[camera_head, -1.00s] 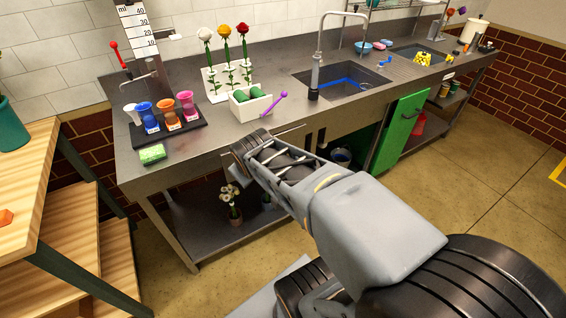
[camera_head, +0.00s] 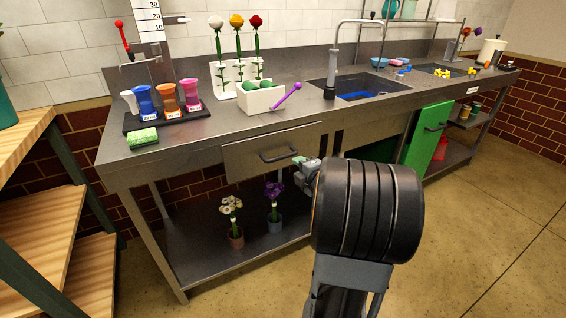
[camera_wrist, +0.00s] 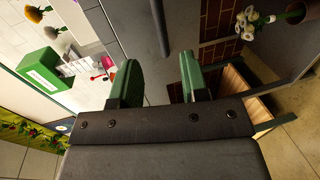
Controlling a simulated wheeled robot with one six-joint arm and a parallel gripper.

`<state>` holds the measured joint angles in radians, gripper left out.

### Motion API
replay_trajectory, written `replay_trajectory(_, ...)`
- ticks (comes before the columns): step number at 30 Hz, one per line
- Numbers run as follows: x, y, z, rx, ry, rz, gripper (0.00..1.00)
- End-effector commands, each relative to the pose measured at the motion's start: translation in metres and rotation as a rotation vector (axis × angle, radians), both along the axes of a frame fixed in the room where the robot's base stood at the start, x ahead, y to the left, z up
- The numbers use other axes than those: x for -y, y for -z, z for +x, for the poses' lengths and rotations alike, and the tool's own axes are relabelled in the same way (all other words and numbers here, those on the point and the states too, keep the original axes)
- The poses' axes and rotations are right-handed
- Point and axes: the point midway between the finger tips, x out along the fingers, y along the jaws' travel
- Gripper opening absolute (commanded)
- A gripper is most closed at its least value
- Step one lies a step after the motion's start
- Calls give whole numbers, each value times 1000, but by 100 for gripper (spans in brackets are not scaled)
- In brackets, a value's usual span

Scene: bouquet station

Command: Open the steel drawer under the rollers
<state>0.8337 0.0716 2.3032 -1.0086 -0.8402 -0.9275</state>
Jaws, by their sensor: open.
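The steel drawer (camera_head: 243,160) is a grey front under the counter, below the white box with green pieces. It looks shut. Its dark bar handle (camera_head: 279,155) runs level across the front. In the head view my gripper (camera_head: 301,164) is just right of the handle, partly hidden by my own arm. In the wrist view my gripper (camera_wrist: 160,82) is open, with two green fingers apart and nothing between their tips. The dark handle (camera_wrist: 159,28) shows ahead, in line with the gap. I cannot tell any rollers for certain.
Potted flowers (camera_head: 236,236) stand on the shelf below. A green door (camera_head: 428,135) stands open at right. A wooden shelf unit (camera_head: 40,210) is at left.

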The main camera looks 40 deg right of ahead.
Motion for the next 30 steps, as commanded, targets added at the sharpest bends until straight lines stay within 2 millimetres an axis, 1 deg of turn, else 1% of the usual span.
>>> replay_trajectory(1,0,4,11,-1,-4,1,41)
replay_trajectory(6,5,11,44,-1,-3,2,41)
replay_trajectory(12,9,18,77,-2,-2,2,41)
replay_trajectory(15,11,20,89,-1,-1,2,41)
replay_trajectory(21,13,22,104,-1,0,2,41)
replay_trajectory(30,14,22,108,-1,2,3,41)
